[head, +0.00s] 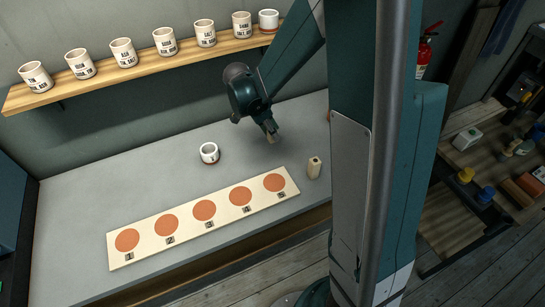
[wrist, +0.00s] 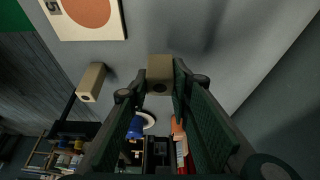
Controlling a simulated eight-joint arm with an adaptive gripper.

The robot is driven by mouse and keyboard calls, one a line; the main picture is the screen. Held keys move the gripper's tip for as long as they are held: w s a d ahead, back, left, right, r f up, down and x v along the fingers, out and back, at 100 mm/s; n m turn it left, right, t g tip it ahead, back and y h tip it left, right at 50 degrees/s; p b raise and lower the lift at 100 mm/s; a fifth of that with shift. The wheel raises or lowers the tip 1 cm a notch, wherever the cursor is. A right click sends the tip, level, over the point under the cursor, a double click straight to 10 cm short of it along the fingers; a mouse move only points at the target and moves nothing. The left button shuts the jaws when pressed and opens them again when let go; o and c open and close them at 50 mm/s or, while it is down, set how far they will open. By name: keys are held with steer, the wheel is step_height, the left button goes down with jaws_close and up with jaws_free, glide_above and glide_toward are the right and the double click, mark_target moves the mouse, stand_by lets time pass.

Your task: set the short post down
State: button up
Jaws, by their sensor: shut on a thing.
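My gripper (head: 268,123) is over the back middle of the grey worktop, pointing down. It is shut on a small beige post, which I take to be the short post (wrist: 160,69); in the wrist view it sits between the fingertips, a dark hole in its end. In the head view only a small part of it shows below the fingers (head: 272,134). Whether its lower end touches the worktop I cannot tell. A second beige post (head: 314,167) stands upright by the board's right end; it also shows in the wrist view (wrist: 91,82), apart from my gripper.
A pale board (head: 119,261) with several numbered orange discs lies along the worktop's front (head: 85,207). A white cup (head: 209,153) stands left of my gripper. Several cups line the wall shelf (head: 140,78).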

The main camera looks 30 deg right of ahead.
steer(key=shift+f, duration=0.15)
steer(key=shift+f+b, duration=0.35)
steer(key=shift+f, duration=2.45)
steer(key=shift+f, duration=2.05)
steer(key=shift+f+b, duration=0.2)
steer(key=shift+b, duration=0.25)
steer(key=o, duration=0.9)
steer(key=shift+r, duration=0.2)
steer(key=shift+p+v, duration=0.85)
steer(key=shift+v, duration=5.2)
